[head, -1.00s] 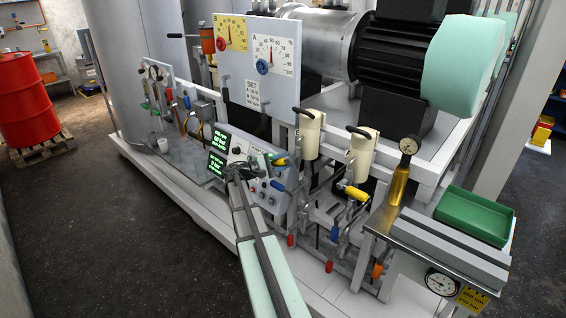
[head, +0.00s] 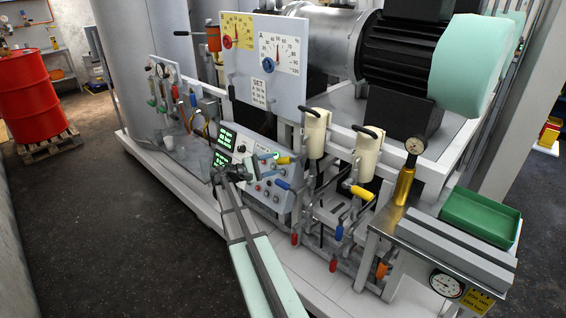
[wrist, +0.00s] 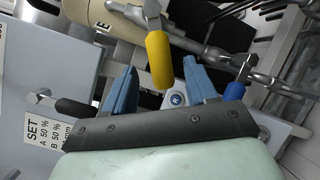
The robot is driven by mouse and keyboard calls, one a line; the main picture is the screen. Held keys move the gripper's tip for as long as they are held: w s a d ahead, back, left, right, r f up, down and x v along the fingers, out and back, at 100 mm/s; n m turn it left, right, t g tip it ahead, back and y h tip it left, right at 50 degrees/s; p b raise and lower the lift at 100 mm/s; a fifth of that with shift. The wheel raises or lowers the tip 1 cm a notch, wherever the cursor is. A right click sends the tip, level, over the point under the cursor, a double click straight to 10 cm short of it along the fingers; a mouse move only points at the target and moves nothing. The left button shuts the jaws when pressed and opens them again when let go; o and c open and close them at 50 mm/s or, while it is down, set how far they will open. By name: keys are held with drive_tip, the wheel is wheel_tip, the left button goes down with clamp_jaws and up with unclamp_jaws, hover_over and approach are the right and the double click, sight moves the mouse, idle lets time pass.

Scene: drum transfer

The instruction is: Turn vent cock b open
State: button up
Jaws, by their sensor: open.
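Two yellow lever handles show in the head view: one by the left cream canister (head: 284,160) and one lower at the right (head: 361,193). I cannot read which is vent cock b. My gripper (head: 279,171) is open at the left yellow handle. In the wrist view, the yellow handle (wrist: 160,60) hangs between the two spread blue fingers (wrist: 162,70), with gaps on both sides. I see no contact. Its upper end joins a grey metal fitting. How deep it lies between the fingers is hard to tell.
A blue handle (wrist: 235,92) on the pipework is close to the right finger. A cream canister (wrist: 112,30) and a white SET card (wrist: 42,135) are near on the left. The control panel (head: 232,150) is behind my gripper. Another blue handle (head: 339,231) hangs lower right.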

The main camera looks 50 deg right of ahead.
drive_tip(key=v, duration=0.7)
